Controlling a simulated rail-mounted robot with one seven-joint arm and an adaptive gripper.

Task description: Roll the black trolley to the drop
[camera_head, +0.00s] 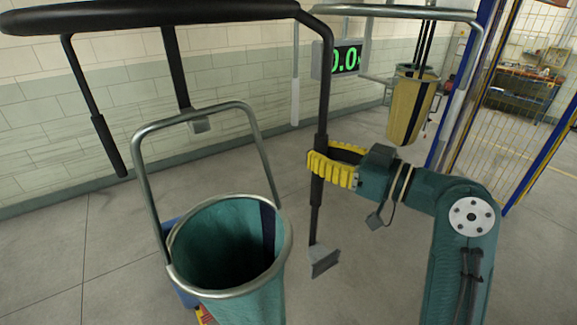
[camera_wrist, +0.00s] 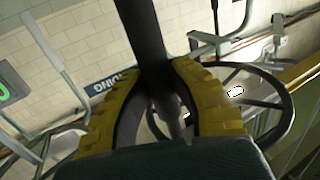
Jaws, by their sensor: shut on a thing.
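The black trolley (camera_head: 150,12) shows as a black tubular frame across the top left of the head view, with black posts coming down from it. My gripper (camera_head: 320,168), with yellow ribbed fingers, is shut around its right-hand upright post (camera_head: 322,110). In the wrist view the post (camera_wrist: 146,35) passes between the two yellow fingers (camera_wrist: 158,85). The post ends below in a grey angled plate (camera_head: 323,260). The drop cannot be made out for certain.
A teal open-mouthed bag (camera_head: 265,295) with a steel hoop stands near the front, left of the post. A yellow bag (camera_head: 402,105) hangs behind, beside a green-digit display (camera_head: 346,60). A yellow mesh fence (camera_head: 500,130) stands at right. Grey floor lies clear at left.

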